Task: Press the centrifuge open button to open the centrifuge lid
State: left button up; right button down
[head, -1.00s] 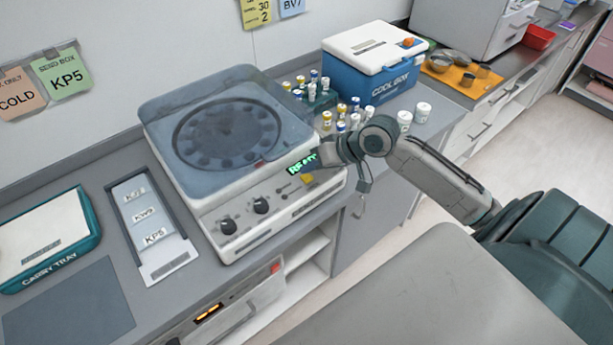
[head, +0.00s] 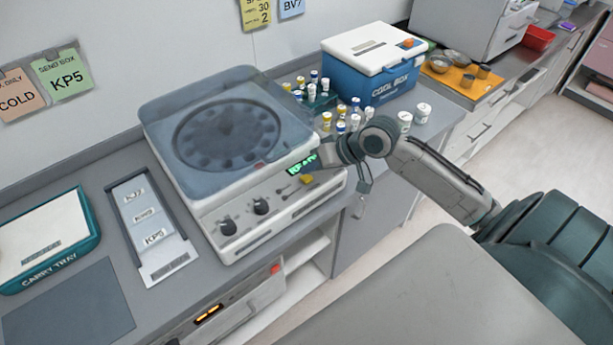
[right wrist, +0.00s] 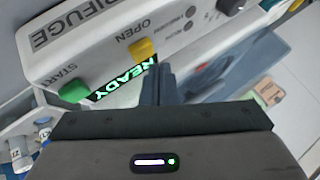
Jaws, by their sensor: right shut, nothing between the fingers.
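The white centrifuge (head: 275,221) stands on the counter in the head view. Its translucent blue-grey lid (head: 165,112) is down, with the round rotor showing through. The yellow open button (head: 306,179) is on its front panel; in the right wrist view the button (right wrist: 143,49) sits under the word OPEN. My right gripper (head: 325,156) is over the right end of the panel, by the display. In the right wrist view its fingers (right wrist: 158,75) are together and empty, their tips close to the yellow button. I cannot tell whether they touch it. My left gripper is not in view.
A green START button (right wrist: 74,91) is near the green READY display (right wrist: 125,82). Several vials (head: 341,126) and a blue cool box (head: 367,85) stand right of the centrifuge. A labelled panel (head: 168,263) and a carry tray (head: 85,218) lie left.

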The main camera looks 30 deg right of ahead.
aim_at(311, 179)
jog(key=shift+f, duration=0.15)
dwell(0.6)
jog(key=shift+f, duration=0.25)
jog(key=shift+f, duration=0.55)
dwell(0.6)
dwell(0.4)
jog(key=shift+r+p, duration=0.95)
notch_tip(311, 179, up, 5)
jog(key=p, duration=0.5)
jog(key=shift+r, duration=0.1)
dwell(0.3)
